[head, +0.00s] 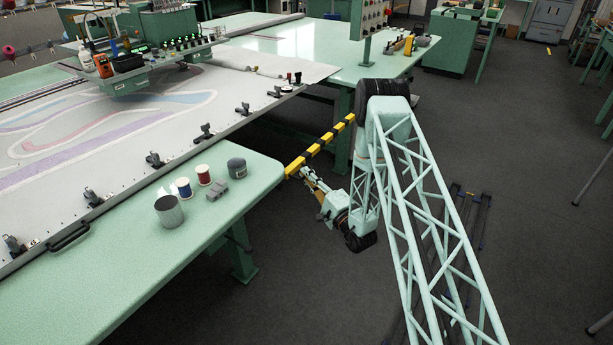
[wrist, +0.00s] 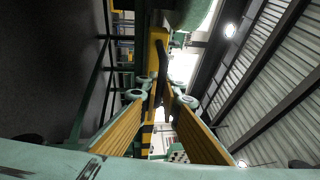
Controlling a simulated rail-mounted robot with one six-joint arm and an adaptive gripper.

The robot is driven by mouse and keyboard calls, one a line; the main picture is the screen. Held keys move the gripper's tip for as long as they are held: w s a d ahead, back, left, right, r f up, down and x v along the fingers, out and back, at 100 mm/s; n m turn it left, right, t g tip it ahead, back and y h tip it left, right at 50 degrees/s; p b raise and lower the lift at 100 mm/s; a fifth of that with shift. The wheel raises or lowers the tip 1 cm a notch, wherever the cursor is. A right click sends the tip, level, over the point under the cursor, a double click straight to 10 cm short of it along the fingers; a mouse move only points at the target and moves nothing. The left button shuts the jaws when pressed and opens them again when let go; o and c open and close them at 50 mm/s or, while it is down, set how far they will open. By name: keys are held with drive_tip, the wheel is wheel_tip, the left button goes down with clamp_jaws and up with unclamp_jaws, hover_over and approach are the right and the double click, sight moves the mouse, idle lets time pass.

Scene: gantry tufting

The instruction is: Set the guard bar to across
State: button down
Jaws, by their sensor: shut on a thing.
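The guard bar (head: 322,145) is striped yellow and black. In the head view it runs from beside the near table's corner toward the far table, over the gap between them. My gripper (head: 304,171) is at the bar's near end. In the wrist view the bar (wrist: 157,45) runs up the middle of the picture, with a dark handle on it. My gripper (wrist: 160,97) has its yellow-lined fingers on either side of the handle and is shut on it. The fingertips hide part of the bar. I cannot tell whether its near end is seated.
The near green table (head: 135,270) carries a metal cup (head: 169,211), thread spools (head: 183,187), a grey block (head: 217,190) and a dark round pot (head: 237,168). The tufting frame (head: 120,140) with clamps lies behind. The dark floor (head: 300,290) below is mostly clear.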

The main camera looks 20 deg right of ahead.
drive_tip(key=shift+s+a+f, duration=0.1)
drive_tip(key=shift+a, duration=0.05)
drive_tip(key=c, duration=2.8)
unclamp_jaws()
drive_tip(key=shift+a, duration=0.15)
drive_tip(key=shift+s+d, duration=0.15)
drive_tip(key=shift+d, duration=0.05)
drive_tip(key=v, duration=1.1)
drive_tip(key=shift+s+d, duration=0.1)
drive_tip(key=shift+s, duration=0.2)
